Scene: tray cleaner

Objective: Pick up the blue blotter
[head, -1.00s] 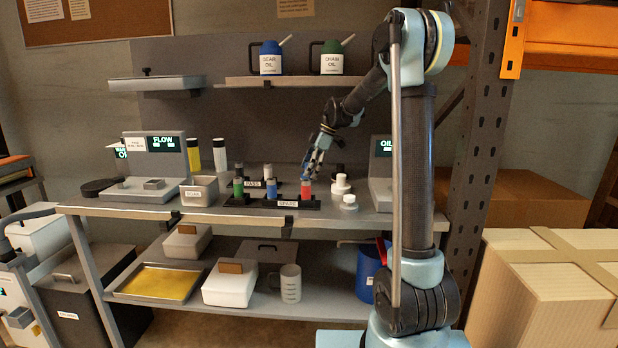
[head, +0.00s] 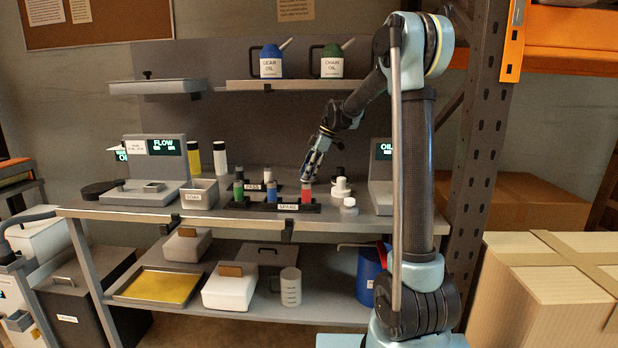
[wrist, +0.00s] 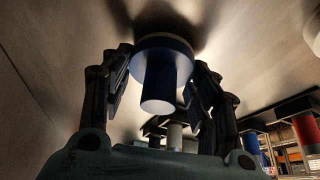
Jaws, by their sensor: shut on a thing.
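My gripper (head: 308,176) is low over the bench, just behind the red-bodied piece (head: 307,194) in the rack marked SPARE (head: 262,206). In the head view the held blotter is mostly hidden by the fingers. Another blue cylinder (head: 272,192) stands in the SPARE rack, left of the red one.
A green piece (head: 239,191) stands at the left, near the rack marked PASS (head: 254,187). White knobbed pieces (head: 341,188) stand to the right of the gripper. A SOAK bin (head: 199,194) and a FLOW device (head: 158,170) are farther left. A shelf (head: 240,85) with oil cans hangs above.

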